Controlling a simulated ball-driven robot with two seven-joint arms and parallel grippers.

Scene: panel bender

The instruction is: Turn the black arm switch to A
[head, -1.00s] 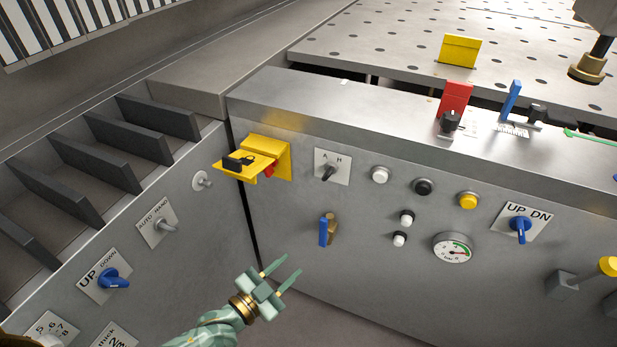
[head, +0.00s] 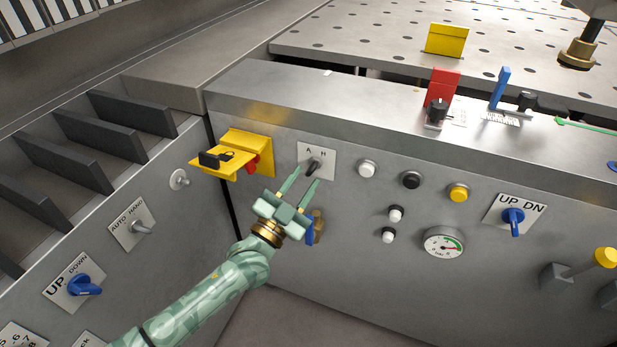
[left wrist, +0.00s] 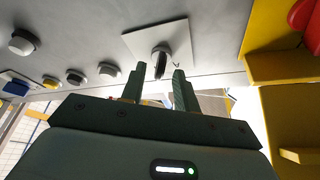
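The black arm switch (head: 313,167) sits on a white plate marked A and H (head: 318,153) on the grey front panel. Its handle points down and to the left in the head view. My left gripper (head: 303,183) is open, with its two fingers pointing up at the switch from just below. In the left wrist view the switch (left wrist: 161,58) shows beyond and between the fingertips (left wrist: 159,78), and the fingers look empty. Whether they touch the switch I cannot tell. My right gripper is not in view.
A yellow bracket with a black part (head: 243,152) is left of the switch. A blue-handled brass valve (head: 317,228) is just below, partly behind my gripper. White (head: 366,169), black (head: 411,180) and yellow (head: 458,192) buttons run to the right, above a gauge (head: 443,243).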

